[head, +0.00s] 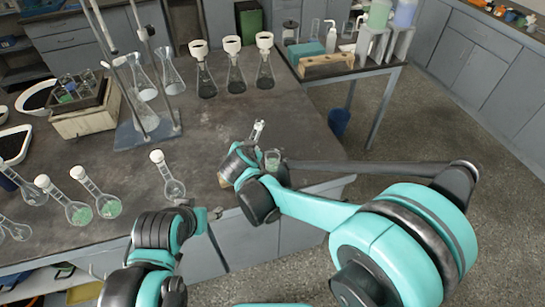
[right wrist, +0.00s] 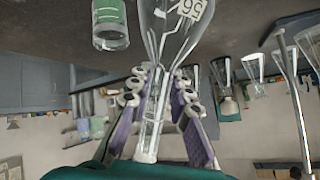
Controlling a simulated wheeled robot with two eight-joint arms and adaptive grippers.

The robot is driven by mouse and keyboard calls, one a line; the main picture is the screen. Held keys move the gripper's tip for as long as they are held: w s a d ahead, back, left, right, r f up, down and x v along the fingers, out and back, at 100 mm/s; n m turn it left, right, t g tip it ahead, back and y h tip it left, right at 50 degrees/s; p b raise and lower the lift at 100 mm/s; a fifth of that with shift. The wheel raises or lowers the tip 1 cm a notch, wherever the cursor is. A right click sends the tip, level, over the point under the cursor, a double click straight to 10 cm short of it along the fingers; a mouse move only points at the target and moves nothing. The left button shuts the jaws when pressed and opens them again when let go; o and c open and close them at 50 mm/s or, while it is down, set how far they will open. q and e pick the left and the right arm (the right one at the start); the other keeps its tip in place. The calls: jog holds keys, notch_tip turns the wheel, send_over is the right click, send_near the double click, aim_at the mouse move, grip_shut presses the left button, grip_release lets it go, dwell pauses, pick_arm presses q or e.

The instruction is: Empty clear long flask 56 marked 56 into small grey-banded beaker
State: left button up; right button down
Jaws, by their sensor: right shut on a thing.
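My right gripper (right wrist: 160,105) is shut on the neck of a clear flask (right wrist: 172,25), whose label reads 56. In the inverted right wrist view its bulb runs to the top edge and its neck lies between the fingers. In the head view my right gripper (head: 240,160) is over the table's right part, with the flask mostly hidden. A small clear beaker (head: 272,160) stands close to its right, apart from the flask in the wrist view (right wrist: 110,35). It shows green inside; a grey band is not clear. My left gripper (head: 203,215) is at the table's front edge, its fingers unclear.
Several long-necked flasks (head: 78,210) stand on the left of the table, some holding green. Another flask (head: 172,188) is left of my right gripper. A stand with rods (head: 150,130) and several white-topped conical flasks (head: 236,75) are farther back. The middle tabletop is clear.

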jog(key=n+t+h+b, duration=0.1)
jog(key=b, duration=0.1)
jog(key=t+h+b, duration=0.1)
jog(key=shift+a+f+n+b, duration=0.1)
jog(key=shift+f+n+b, duration=0.1)
jog(key=shift+n+b, duration=0.2)
jog(key=shift+r+t+h+b, duration=0.15)
jog(key=shift+t+h+b, duration=0.2)
jog(key=shift+t+h, duration=0.05)
jog(key=shift+s, duration=0.1)
